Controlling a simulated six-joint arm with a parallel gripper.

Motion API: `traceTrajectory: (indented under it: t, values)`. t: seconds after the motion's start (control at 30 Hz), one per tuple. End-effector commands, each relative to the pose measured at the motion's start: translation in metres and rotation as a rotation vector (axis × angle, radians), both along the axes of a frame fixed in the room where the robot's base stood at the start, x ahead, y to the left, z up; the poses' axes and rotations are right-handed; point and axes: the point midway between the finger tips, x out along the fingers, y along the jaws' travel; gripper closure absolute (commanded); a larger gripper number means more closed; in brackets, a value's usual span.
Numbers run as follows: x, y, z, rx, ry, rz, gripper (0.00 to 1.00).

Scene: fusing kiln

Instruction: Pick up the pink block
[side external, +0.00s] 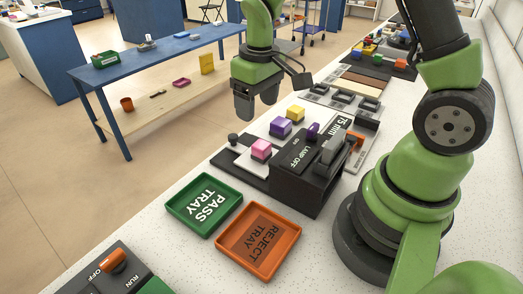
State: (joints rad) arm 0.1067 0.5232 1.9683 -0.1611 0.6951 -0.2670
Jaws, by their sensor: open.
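The pink block (261,149) sits on a pale plate beside the dark lamp box, in the middle of the side external view. My gripper (257,112) hangs above and behind the block, pointing down with its jaws apart. Nothing shows between its fingers, and it is clear of the block. A purple block (280,127) and a yellow block (295,113) stand in a row behind the pink one.
The dark lamp box (308,170) stands close to the right of the pink block. A green pass tray (204,204) and an orange reject tray (259,241) lie in front, both empty. A small dark knob (233,139) stands just left of the block.

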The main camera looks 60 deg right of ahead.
Motion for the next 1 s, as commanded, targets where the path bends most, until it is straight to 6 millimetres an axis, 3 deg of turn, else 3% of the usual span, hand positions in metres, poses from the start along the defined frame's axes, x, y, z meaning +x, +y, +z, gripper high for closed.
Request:
traceTrajectory:
  t: [0.03,0.4,1.0]
  values:
    - [0.002,-0.002,-0.012,-0.002,0.023,0.011,0.33]
    - [0.002,-0.005,-0.062,-0.005,0.058,0.034,0.33]
    - [-0.004,-0.010,-0.126,-0.005,0.054,0.032,0.33]
